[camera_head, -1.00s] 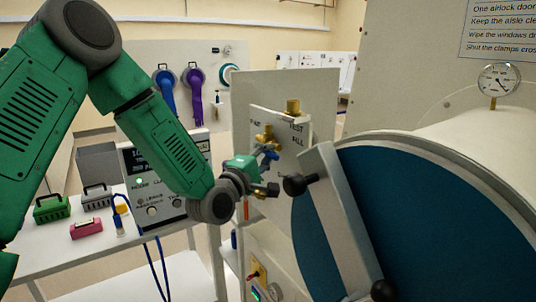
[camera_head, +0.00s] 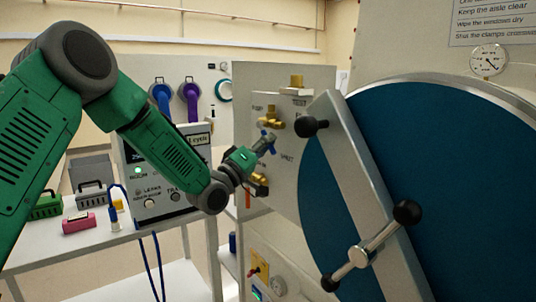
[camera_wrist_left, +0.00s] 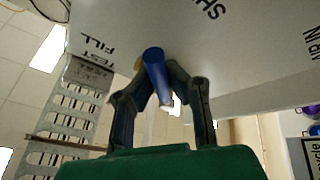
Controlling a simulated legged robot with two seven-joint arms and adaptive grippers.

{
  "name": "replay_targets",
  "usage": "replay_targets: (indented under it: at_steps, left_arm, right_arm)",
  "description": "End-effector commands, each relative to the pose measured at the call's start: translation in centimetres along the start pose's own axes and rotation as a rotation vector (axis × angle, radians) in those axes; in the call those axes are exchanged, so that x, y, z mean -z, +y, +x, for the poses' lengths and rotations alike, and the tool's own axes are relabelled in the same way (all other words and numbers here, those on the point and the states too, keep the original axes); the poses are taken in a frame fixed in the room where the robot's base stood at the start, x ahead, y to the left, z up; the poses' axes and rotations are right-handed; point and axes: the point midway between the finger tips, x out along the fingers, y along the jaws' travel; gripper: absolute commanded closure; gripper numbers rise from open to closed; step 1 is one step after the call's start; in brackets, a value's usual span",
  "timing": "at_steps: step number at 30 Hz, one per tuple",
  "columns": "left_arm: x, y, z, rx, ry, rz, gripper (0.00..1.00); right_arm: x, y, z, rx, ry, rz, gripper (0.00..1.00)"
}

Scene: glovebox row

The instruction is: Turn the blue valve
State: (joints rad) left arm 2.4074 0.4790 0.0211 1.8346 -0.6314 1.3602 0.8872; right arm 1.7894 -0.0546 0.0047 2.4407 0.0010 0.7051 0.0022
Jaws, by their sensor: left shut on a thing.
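The blue valve (camera_head: 267,137) is on a pale upright panel (camera_head: 285,185), among brass fittings. My left gripper (camera_head: 264,146) reaches it from the lower left, and its fingers partly hide the valve. In the left wrist view, the valve's blue handle (camera_wrist_left: 154,66) lies between the two dark fingertips (camera_wrist_left: 160,82). The left gripper is shut on this handle. The handle's far end and its mounting are hard to make out. My right gripper is in neither view.
Brass fittings (camera_head: 271,116) sit close above the valve, with another brass part below. A large blue round door (camera_head: 450,190) with a grey clamp bar (camera_head: 350,170) and black knobs stands close on the right. A metering box (camera_head: 150,165) stands on the left table.

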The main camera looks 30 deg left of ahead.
Motion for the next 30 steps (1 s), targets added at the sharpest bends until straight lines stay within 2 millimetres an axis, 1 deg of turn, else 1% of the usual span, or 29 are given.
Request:
replay_targets:
  at_steps: [1,12,21,30]
  left_arm:
    - [-1.2,-1.1,-0.7,-0.006,-0.031,0.039,1.0]
    - [-0.5,-3.3,-0.8,-0.136,-0.103,0.355,1.0]
    - [0.7,-4.8,-0.8,-0.244,-0.158,0.611,1.0]
    - [2.0,-5.9,-0.6,-0.353,-0.215,0.869,1.0]
  right_arm:
    - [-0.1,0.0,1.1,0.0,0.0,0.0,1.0]
    - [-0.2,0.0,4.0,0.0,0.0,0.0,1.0]
    - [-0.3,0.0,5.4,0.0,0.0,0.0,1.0]
    - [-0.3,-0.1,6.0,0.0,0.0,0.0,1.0]
